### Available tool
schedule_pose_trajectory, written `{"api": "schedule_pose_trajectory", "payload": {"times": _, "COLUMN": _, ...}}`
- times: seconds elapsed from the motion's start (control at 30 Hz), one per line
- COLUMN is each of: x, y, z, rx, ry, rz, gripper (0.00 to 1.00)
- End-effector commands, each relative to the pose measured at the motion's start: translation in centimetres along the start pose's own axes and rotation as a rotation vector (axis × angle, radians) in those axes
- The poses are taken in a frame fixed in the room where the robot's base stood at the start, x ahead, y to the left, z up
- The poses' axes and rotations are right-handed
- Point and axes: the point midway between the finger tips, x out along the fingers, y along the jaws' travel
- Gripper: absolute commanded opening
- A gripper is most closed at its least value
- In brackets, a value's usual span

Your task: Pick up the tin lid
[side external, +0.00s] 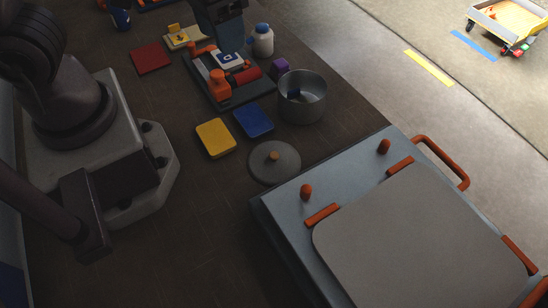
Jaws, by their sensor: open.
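A dark shape that looks like my gripper (221,38) comes in at the top edge, above the back of the orange-clamped tray. It is well behind the lid and apart from it. It is open, but its fingertips are hard to make out.
A yellow tile (215,138) and a blue tile (253,121) lie behind and left of the lid. The blue-grey case (285,207) with orange pegs fills the lower right. A white bottle (262,42) and red tile (150,58) are farther back. The table left of the lid is clear.

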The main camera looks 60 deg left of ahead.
Motion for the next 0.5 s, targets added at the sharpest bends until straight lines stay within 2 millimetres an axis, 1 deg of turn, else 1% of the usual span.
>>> {"api": "schedule_pose_trajectory", "payload": {"times": 0.03, "x": 1.9, "y": 1.0, "z": -0.2, "rx": -0.073, "ry": -0.05, "rz": -0.017, "gripper": 0.5}}
{"api": "schedule_pose_trajectory", "payload": {"times": 0.17, "x": 6.3, "y": 3.2, "z": -0.7, "rx": -0.358, "ry": -0.118, "rz": -0.077, "gripper": 0.5}}
{"api": "schedule_pose_trajectory", "payload": {"times": 0.2, "x": 7.7, "y": 3.7, "z": -0.8, "rx": -0.462, "ry": -0.126, "rz": -0.1, "gripper": 0.5}}
{"api": "schedule_pose_trajectory", "payload": {"times": 0.27, "x": 9.5, "y": 4.4, "z": -1.0, "rx": -0.62, "ry": -0.127, "rz": -0.131, "gripper": 0.5}}
{"api": "schedule_pose_trajectory", "payload": {"times": 0.3, "x": 10.5, "y": 4.7, "z": -1.2, "rx": -0.73, "ry": -0.121, "rz": -0.149, "gripper": 0.5}}
{"api": "schedule_pose_trajectory", "payload": {"times": 0.4, "x": 12.3, "y": 5.2, "z": -1.9, "rx": -0.999, "ry": -0.089, "rz": -0.169, "gripper": 0.5}}
{"api": "schedule_pose_trajectory", "payload": {"times": 0.5, "x": 12.7, "y": 5.5, "z": -3.0, "rx": -1.236, "ry": -0.048, "rz": -0.146, "gripper": 0.5}}
